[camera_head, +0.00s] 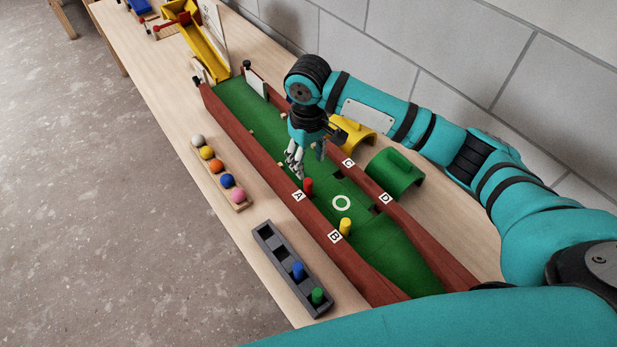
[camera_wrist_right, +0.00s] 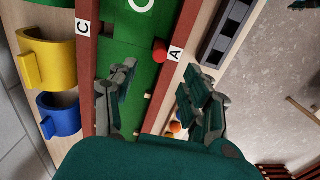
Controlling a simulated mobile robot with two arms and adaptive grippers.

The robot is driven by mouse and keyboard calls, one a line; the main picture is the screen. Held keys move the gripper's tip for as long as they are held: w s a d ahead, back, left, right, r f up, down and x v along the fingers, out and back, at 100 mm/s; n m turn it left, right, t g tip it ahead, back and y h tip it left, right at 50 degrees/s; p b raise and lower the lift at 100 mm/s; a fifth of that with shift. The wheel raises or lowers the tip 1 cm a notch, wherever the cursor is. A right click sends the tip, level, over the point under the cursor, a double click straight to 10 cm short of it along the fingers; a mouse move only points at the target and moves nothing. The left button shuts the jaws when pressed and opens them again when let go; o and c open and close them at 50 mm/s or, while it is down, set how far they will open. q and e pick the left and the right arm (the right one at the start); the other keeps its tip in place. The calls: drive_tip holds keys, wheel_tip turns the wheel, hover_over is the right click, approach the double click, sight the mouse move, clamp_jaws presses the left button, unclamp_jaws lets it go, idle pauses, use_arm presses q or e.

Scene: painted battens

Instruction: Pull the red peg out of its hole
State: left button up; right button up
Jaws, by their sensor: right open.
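The red peg (camera_head: 308,186) stands in the green-floored channel beside the wall label A (camera_head: 298,196). It also shows in the right wrist view (camera_wrist_right: 160,50), close to the label A. My right gripper (camera_head: 296,166) is open and above the channel, a little behind the peg in the head view. In the right wrist view its two fingers (camera_wrist_right: 155,105) are spread apart with nothing between them but green floor and brown wall below. The peg lies beyond the fingertips and is not touched. The peg's hole is hidden under it. My left gripper is not in view.
A yellow peg (camera_head: 345,227) stands near label B. A grey rack (camera_head: 272,246) holds blue and green pegs. Several coloured balls sit on a wooden holder (camera_head: 233,205). A green arch (camera_head: 395,175) and yellow arch (camera_head: 352,138) stand behind the dark red channel wall (camera_head: 430,245).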

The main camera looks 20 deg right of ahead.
sight(308, 181)
wheel_tip(308, 181, down, 5)
drive_tip(key=shift+f, duration=0.15)
wheel_tip(308, 181, down, 3)
drive_tip(key=shift+f, duration=0.3)
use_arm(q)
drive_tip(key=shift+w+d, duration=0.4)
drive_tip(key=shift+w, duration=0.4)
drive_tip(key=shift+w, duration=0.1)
use_arm(e)
drive_tip(key=c, duration=0.5)
clamp_jaws()
drive_tip(key=shift+c, duration=1.1)
unclamp_jaws()
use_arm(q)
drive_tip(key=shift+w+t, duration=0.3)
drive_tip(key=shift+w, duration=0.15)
use_arm(e)
clamp_jaws()
